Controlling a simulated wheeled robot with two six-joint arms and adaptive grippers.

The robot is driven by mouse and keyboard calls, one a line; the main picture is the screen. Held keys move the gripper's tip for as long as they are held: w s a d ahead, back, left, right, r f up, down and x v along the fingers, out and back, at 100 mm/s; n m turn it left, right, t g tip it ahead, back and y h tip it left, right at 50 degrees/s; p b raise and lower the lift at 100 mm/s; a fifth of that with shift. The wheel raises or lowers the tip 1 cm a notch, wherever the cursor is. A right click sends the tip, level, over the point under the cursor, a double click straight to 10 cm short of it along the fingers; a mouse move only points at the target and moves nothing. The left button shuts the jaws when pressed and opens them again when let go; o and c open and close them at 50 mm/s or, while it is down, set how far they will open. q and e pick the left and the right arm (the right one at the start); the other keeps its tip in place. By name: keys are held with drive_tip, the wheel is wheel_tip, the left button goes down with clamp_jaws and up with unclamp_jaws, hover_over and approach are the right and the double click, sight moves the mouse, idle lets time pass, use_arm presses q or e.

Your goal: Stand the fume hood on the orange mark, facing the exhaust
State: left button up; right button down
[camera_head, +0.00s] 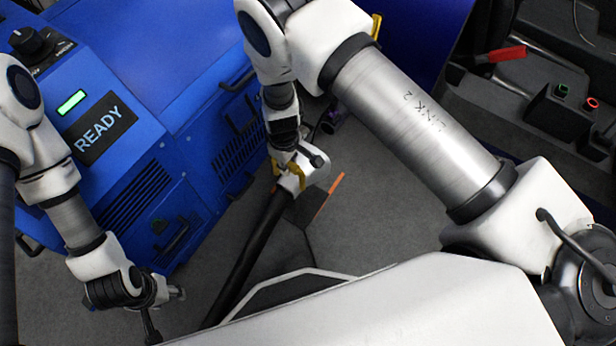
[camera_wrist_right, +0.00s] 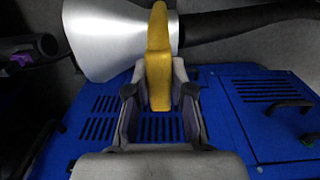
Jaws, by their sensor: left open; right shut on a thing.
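The fume hood is a pale silver cone (camera_wrist_right: 100,40) with a yellow handle (camera_wrist_right: 158,60) and a black hose (camera_head: 250,250) running from its narrow end. My right gripper (camera_wrist_right: 159,98) is shut on the yellow handle. In the head view the hood (camera_head: 314,171) is partly hidden by this gripper. The orange mark (camera_head: 328,197) shows as a slanted strip just below the hood. I cannot tell whether the hood touches the floor. The dark exhaust pipe (camera_wrist_right: 28,54), with purple inside, is in front of the hood's wide mouth, apart from it. My left gripper (camera_head: 163,310) is open and empty, low at the left.
A blue machine with a READY display (camera_head: 100,127) stands at the left, close to both grippers. Its vented side (camera_wrist_right: 100,120) is below the gripper in the wrist view. Dark equipment with buttons (camera_head: 562,91) is at the upper right. Grey floor (camera_head: 375,210) is clear right of the mark.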

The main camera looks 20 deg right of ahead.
drive_tip(key=shift+w+d+f+b, duration=0.35)
drive_tip(key=shift+w+f+b, duration=0.2)
drive_tip(key=shift+b, duration=1.15)
drive_tip(key=shift+w+d+f+b, duration=0.4)
drive_tip(key=shift+w+b, duration=0.25)
drive_tip(key=shift+b, duration=1)
drive_tip(key=w+d+f+b, duration=0.1)
drive_tip(key=w, duration=0.1)
drive_tip(key=w+d+f+b, duration=0.1)
drive_tip(key=w, duration=0.1)
drive_tip(key=w+d+f+b, duration=0.1)
drive_tip(key=w+d, duration=0.1)
drive_tip(key=shift+f, duration=0.3)
drive_tip(key=shift+w+d+f+b, duration=0.2)
drive_tip(key=shift+w+d+b, duration=0.05)
drive_tip(key=shift+w+b, duration=0.15)
drive_tip(key=shift+w+d+f+b, duration=0.4)
drive_tip(key=shift+w+d+f, duration=0.1)
drive_tip(key=shift+w, duration=0.15)
drive_tip(key=shift+w+d+f+b, duration=0.4)
drive_tip(key=shift+w+f, duration=0.1)
drive_tip(key=shift+w, duration=0.1)
drive_tip(key=c, duration=1)
unclamp_jaws()
drive_tip(key=shift+s+f, duration=0.1)
drive_tip(key=shift+s, duration=0.05)
